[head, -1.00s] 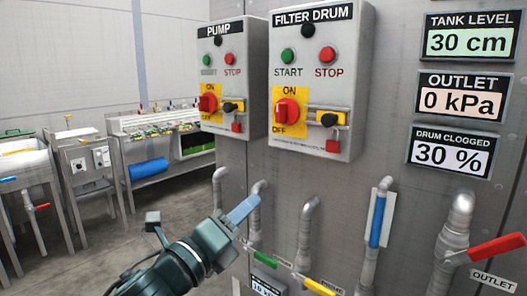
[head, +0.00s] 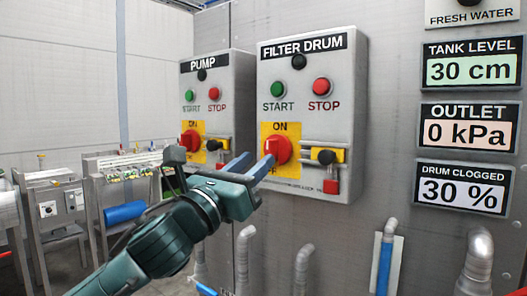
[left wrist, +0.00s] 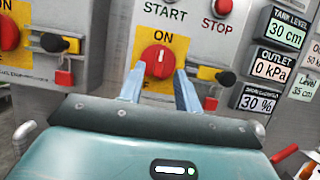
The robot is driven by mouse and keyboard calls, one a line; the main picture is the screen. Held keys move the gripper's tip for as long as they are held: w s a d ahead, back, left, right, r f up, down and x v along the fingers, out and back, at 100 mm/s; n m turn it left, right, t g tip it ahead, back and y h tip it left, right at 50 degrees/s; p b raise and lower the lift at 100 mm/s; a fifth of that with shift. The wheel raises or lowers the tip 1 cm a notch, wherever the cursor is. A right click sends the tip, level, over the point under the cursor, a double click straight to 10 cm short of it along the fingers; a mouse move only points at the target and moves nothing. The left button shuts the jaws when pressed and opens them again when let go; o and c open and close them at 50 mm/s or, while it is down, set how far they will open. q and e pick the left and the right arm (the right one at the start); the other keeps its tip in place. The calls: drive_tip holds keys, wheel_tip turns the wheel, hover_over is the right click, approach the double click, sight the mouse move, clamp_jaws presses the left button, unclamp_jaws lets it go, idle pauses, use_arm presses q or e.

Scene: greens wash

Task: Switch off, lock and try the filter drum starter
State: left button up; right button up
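The FILTER DRUM starter box (head: 345,105) is on the steel wall, with a green START button (head: 278,89) and a red STOP button (head: 321,87). Its red rotary switch (head: 279,149) sits on a yellow ON/OFF plate; in the left wrist view the switch's (left wrist: 158,60) pale mark points up towards ON. Beside it are a yellow slide with a black knob (head: 326,157) and a red padlock (head: 331,186) hanging below. My left gripper (head: 258,160) is open and empty, its blue fingertips just below and in front of the switch, hiding the OFF label. My right gripper is out of view.
A similar PUMP starter box (head: 238,85) with its own red switch (head: 190,140) stands close on the left. Displays such as DRUM CLOGGED (head: 463,188) are on the right.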

sight(268, 151)
use_arm(q)
drive_tip(key=shift+x, duration=1.95)
drive_tip(key=shift+c, duration=0.3)
clamp_jaws()
